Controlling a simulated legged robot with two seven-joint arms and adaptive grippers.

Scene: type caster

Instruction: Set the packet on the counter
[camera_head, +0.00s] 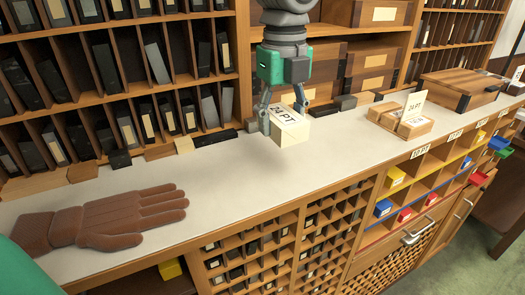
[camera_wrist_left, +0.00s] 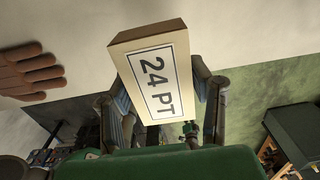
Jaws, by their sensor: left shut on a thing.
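The packet (camera_head: 291,131) is a cream block with a white label reading 24 PT. My left gripper (camera_head: 281,112) comes down from above and is shut on it, one finger on each side. In the left wrist view the packet (camera_wrist_left: 158,82) sits tilted between the fingers (camera_wrist_left: 160,100), label facing the camera. The counter (camera_head: 235,168) is a long pale top, and the packet is over its middle stretch. My right gripper is not in view.
A brown hand (camera_head: 115,217) lies flat on the counter at left. Shelves (camera_head: 105,75) line the back. Bare counter lies between the hand and the bundle.

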